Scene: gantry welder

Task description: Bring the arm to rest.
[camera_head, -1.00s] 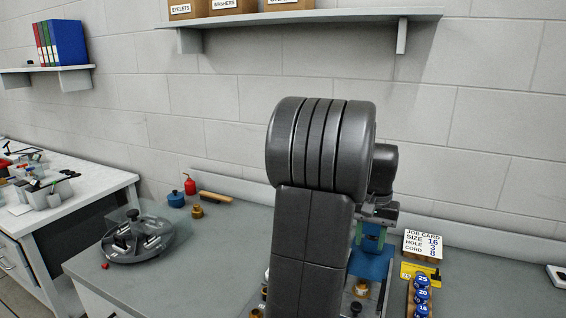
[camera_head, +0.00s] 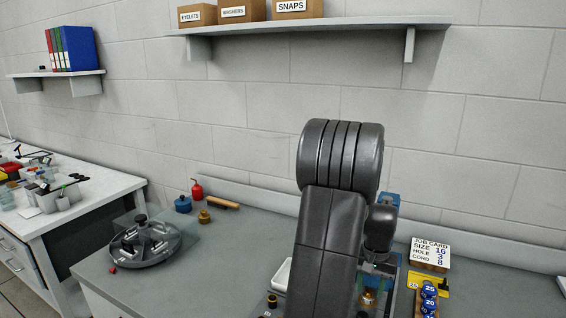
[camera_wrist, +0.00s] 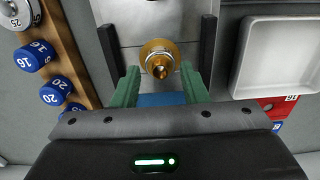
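My gripper shows in the wrist view (camera_wrist: 160,84) with its two green fingers spread apart. A brass fitting (camera_wrist: 160,58) shows between and beyond the fingertips, on a grey metal fixture (camera_wrist: 132,13). I see no finger touching it, though depth is hard to judge. Dark bars stand on either side of the fingers. In the head view my dark arm is raised and bent over the bench, hiding most of the gripper. A brass piece (camera_head: 368,298) shows low beside the arm.
On the grey bench (camera_head: 240,245) stand a round carousel tray (camera_head: 170,252), a red bottle (camera_head: 197,189), a blue pot (camera_head: 183,204) and a job card (camera_head: 430,252). Blue numbered knobs (camera_head: 429,291) sit at right. A white tray (camera_wrist: 280,55) lies beside the gripper. A shelf (camera_head: 320,24) hangs above.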

